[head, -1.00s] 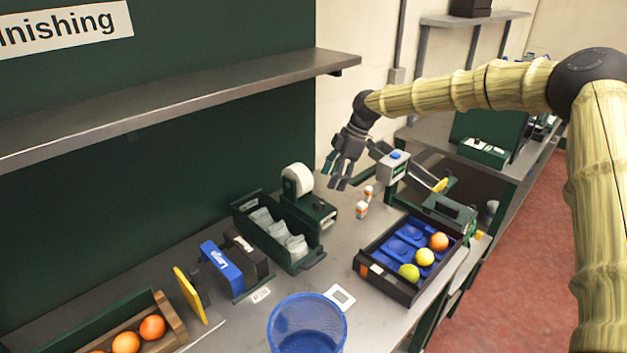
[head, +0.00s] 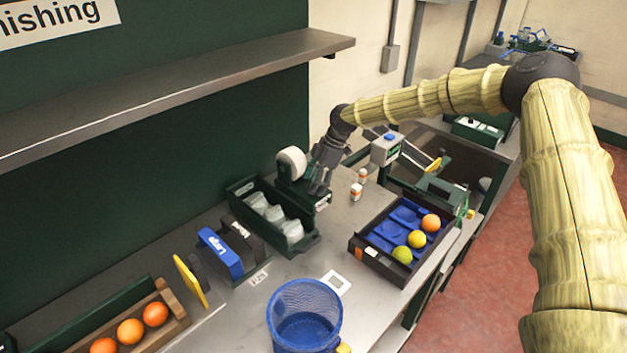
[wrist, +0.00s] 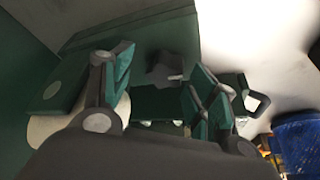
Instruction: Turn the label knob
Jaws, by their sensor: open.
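The label machine (head: 291,182) is a dark green unit with a white roll (head: 291,162), standing on the bench against the back wall. My gripper (head: 318,188) points down over its right part and hides much of it. In the wrist view the open fingers (wrist: 163,78) straddle the green body, with a dark knob-like part (wrist: 168,70) bearing a small light mark between them. I cannot tell whether the fingers touch it. The knob is hidden behind my gripper in the head view.
A green bin with clear bags (head: 314,241) stands just left of the machine. Two small orange-white bottles (head: 356,191) stand close to its right. A black tray with blue insert (head: 360,257) holds fruit. A blue mesh basket (head: 306,293) stands in front.

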